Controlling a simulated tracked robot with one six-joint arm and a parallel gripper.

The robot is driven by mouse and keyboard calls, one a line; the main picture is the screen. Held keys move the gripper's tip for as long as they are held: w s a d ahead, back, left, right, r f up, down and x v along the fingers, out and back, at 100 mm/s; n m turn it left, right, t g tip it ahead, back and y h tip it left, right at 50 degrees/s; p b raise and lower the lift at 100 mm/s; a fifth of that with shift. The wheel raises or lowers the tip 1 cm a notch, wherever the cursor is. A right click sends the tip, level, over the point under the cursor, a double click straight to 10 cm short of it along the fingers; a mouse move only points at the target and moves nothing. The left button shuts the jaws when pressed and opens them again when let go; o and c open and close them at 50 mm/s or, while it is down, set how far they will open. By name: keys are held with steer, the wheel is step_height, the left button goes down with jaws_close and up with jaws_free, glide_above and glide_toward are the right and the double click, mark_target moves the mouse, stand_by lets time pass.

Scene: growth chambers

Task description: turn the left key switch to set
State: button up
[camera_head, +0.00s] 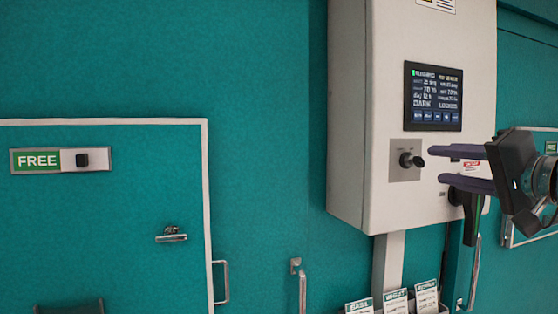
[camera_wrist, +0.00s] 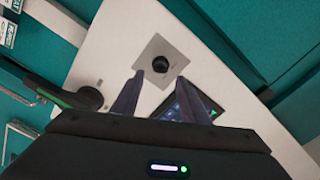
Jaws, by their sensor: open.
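The key switch is a black knob (camera_head: 411,160) on a square grey plate (camera_head: 402,174), on the front of a white control box (camera_head: 384,120). Its pointer sticks out to the right in the head view; its label is too small to read. In the wrist view the knob (camera_wrist: 161,64) lies just beyond my fingertips. My gripper (camera_head: 434,165) is open, with its two dark fingers one above the other, to the right of the knob and apart from it. The gripper also shows in the wrist view (camera_wrist: 170,75), with nothing between the fingers.
A black lever handle (camera_head: 467,212) is at the box's lower right, close to my gripper. Labelled cards (camera_head: 397,301) stand below. A teal door (camera_head: 100,220) with a FREE sign (camera_head: 38,161) is at left.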

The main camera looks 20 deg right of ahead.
mark_target(421, 161)
steer(key=shift+w+a, duration=0.15)
steer(key=shift+w, duration=3.35)
steer(key=shift+c, duration=0.2)
steer(key=c, duration=0.9)
steer(key=shift+d, duration=0.25)
jaws_close()
steer(key=shift+a, duration=0.1)
